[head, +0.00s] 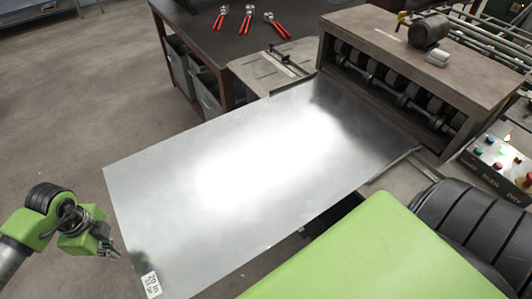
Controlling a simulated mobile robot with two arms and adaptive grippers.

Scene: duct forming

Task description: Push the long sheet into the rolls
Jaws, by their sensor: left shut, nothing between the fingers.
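The long sheet (200,150) is shiny bare metal and lies flat. Its far right end is at the opening of the roll machine (455,68), by the dark rolls (400,90). Its near left end, with a white label (152,284), sticks out over the floor. My left gripper (112,253) is shut and empty, just left of the sheet's near left edge; I cannot tell whether it touches. My right gripper is not in view; a large green and black part of my right arm covers the lower right corner.
A control box (497,158) with coloured buttons sits at the right. A dark table (240,38) with several red-handled tools (221,17) stands behind the sheet, bins (206,92) beneath it. A motor (428,31) sits on the machine top. Floor at left is clear.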

